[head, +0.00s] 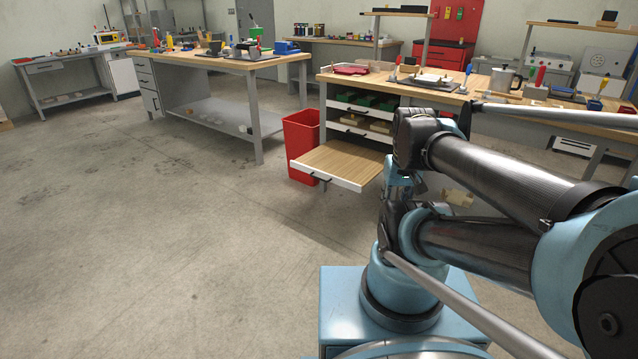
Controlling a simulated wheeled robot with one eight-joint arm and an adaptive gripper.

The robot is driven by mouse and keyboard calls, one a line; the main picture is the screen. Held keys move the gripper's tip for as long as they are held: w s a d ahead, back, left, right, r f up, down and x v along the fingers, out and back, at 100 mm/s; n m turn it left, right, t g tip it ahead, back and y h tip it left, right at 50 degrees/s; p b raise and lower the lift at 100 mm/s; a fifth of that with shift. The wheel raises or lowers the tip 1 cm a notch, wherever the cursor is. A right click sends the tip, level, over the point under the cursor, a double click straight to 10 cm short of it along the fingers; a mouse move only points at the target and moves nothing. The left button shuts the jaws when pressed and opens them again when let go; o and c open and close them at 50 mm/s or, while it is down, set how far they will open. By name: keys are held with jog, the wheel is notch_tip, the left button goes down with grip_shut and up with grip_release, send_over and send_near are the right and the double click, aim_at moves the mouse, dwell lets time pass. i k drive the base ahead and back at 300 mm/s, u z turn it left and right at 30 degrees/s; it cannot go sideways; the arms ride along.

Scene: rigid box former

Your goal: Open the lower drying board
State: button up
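The lower drying board (338,162) is a wooden slab with a white front and a dark handle. It stands pulled well out from under the right workbench (345,78), towards the open floor. Above it are white-fronted levels with dark handles; one holds green items (362,101) and another holds wooden blocks (378,126). My arm covers the right side of this unit.
A red bin (301,140) stands behind and left of the pulled-out board. Another workbench (235,65) with a low shelf stands further left. The concrete floor in front and to the left is clear. My arm fills the right foreground.

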aim_at(350, 166)
jog(key=k, duration=1.1)
jog(key=z, duration=0.35)
jog(key=i, duration=1.8)
jog(key=u, duration=0.4)
